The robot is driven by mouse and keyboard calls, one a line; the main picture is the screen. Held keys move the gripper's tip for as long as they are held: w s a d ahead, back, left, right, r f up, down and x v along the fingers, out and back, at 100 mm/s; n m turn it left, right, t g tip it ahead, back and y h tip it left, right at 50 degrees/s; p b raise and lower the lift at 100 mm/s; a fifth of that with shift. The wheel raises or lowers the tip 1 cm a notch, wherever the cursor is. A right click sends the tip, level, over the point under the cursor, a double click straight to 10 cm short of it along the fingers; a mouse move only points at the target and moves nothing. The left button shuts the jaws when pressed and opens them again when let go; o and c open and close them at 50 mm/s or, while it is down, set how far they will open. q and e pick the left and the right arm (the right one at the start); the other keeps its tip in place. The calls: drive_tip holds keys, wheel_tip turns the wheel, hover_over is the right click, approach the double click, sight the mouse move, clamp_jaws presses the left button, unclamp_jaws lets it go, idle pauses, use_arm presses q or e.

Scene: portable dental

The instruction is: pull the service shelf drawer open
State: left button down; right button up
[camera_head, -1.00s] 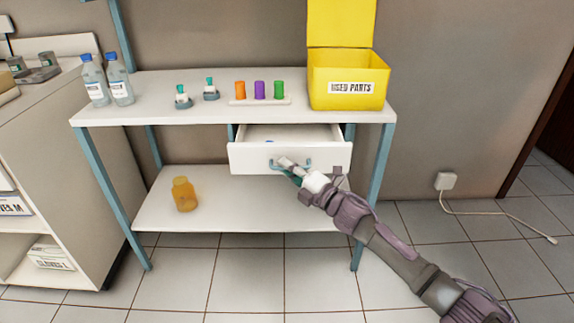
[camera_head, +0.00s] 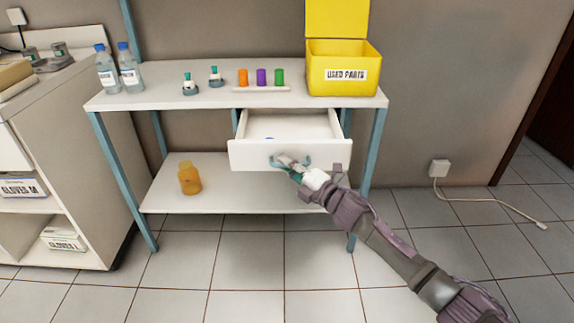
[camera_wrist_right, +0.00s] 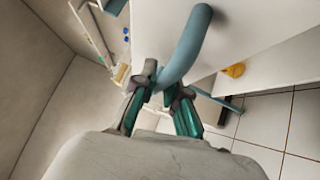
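The service shelf drawer (camera_head: 250,154) is white and stands well out from under the shelf's top board. Its inside (camera_head: 300,127) shows, with a small blue thing in it. The teal curved handle (camera_head: 306,164) is on the drawer front. My right gripper (camera_head: 287,163) is at the handle. In the right wrist view the blue handle (camera_wrist_right: 188,48) passes between the two fingers of my right gripper (camera_wrist_right: 166,92), which look closed around it. My left gripper is in neither view.
The top board (camera_head: 160,96) holds bottles (camera_head: 130,70), coloured cylinders (camera_head: 262,77) and a yellow bin (camera_head: 343,84). An orange bottle (camera_head: 190,178) stands on the lower board (camera_head: 240,200). A white cabinet (camera_head: 60,130) is at left. The floor in front is clear.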

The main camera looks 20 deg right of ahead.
drive_tip(key=o, duration=0.4)
drive_tip(key=v, duration=1.2)
